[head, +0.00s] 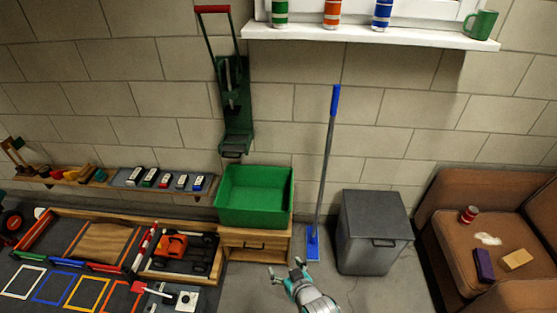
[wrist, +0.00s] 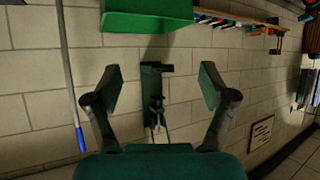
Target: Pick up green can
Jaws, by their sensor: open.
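The green can (head: 280,13), with white bands, stands upright on the white window sill (head: 370,36) at the top of the head view. Its top is cut off by the frame edge. My gripper (head: 285,267) is low at the bottom middle of the head view, far below the sill and apart from the can. In the wrist view my gripper (wrist: 160,90) has its two fingers spread wide with nothing between them. The wall shows behind the fingers, and the can is not seen in this view.
An orange can (head: 332,14), a blue can (head: 382,15) and a green mug (head: 481,24) share the sill. A blue-handled mop (head: 328,165) leans on the wall below. A green bin (head: 254,197), a grey box (head: 375,232) and a brown sofa (head: 450,230) stand along the wall.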

